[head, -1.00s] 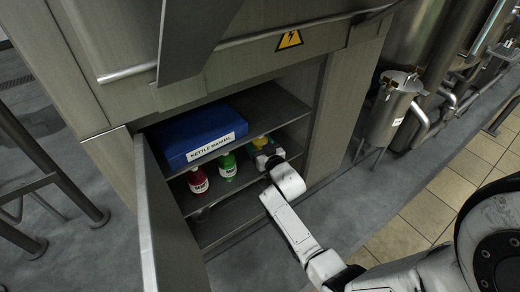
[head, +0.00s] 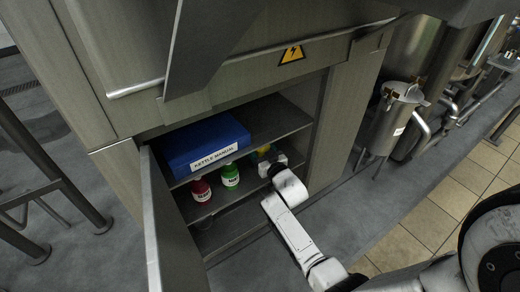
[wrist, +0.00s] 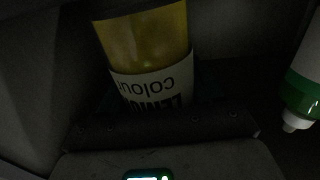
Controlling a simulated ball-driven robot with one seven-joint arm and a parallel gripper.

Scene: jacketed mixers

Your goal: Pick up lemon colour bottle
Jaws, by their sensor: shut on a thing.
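The lemon colour bottle is yellow with a white label, and its label reads upside down in the wrist view (wrist: 148,40). In the head view only a small yellow part of it (head: 263,149) shows, on the right of the cabinet's middle shelf. My gripper (head: 270,160) reaches into the cabinet at this bottle and is shut on it. In the wrist view a dark part of my gripper crosses below the label and hides the bottle's lower part in the picture. I cannot tell whether the bottle is clear of the shelf.
A green bottle (head: 230,175) and a red bottle (head: 201,189) stand to the left on the same shelf. The green one also shows in the wrist view (wrist: 303,85). A blue kettle manual binder (head: 205,142) lies left. The open cabinet door (head: 165,215) stands at left.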

